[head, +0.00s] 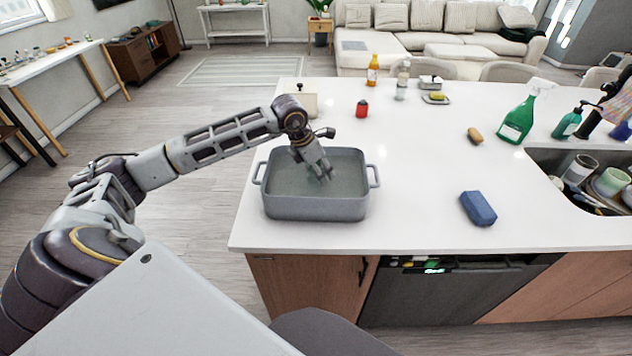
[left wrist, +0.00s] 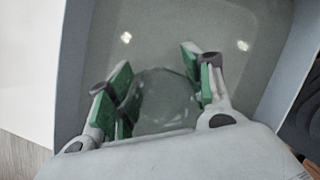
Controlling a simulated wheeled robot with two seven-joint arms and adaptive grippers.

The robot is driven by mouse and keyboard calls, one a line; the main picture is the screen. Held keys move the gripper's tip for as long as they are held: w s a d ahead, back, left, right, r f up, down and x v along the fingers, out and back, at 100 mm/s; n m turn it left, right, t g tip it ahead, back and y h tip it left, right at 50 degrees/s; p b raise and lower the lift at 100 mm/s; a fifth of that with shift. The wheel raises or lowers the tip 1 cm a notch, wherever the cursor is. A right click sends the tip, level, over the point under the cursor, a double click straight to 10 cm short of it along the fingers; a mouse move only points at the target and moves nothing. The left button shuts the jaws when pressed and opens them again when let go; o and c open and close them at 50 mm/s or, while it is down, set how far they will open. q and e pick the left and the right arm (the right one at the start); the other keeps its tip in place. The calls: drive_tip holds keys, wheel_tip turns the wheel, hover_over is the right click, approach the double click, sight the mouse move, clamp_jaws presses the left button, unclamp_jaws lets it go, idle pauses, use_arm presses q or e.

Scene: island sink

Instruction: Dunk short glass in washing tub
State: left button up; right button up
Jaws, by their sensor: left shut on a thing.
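The washing tub (head: 315,207) is a grey rectangular tub with two side handles, standing on the white island top near its left front corner. It holds greyish water. My left gripper (head: 322,174) points down inside the tub from above. In the left wrist view its green-padded fingers (left wrist: 155,78) are on either side of the short glass (left wrist: 163,92), shut on it. The glass is clear and round and lies low in the tub, at or in the water; its depth is hard to tell. In the head view the glass cannot be made out. My right gripper is not in view.
A blue sponge-like block (head: 478,208) lies right of the tub. A sink with dishes (head: 580,170) and a green spray bottle (head: 519,120) are at right. The counter just right of the tub is clear.

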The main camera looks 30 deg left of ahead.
use_arm(q)
drive_tip(key=shift+r, duration=0.55)
drive_tip(key=shift+r+p, duration=0.55)
drive_tip(key=shift+r, duration=0.25)
drive_tip(key=shift+r+p, duration=0.75)
drive_tip(key=shift+r, duration=0.85)
drive_tip(key=shift+r+p, duration=0.9)
drive_tip(key=shift+r, duration=0.9)
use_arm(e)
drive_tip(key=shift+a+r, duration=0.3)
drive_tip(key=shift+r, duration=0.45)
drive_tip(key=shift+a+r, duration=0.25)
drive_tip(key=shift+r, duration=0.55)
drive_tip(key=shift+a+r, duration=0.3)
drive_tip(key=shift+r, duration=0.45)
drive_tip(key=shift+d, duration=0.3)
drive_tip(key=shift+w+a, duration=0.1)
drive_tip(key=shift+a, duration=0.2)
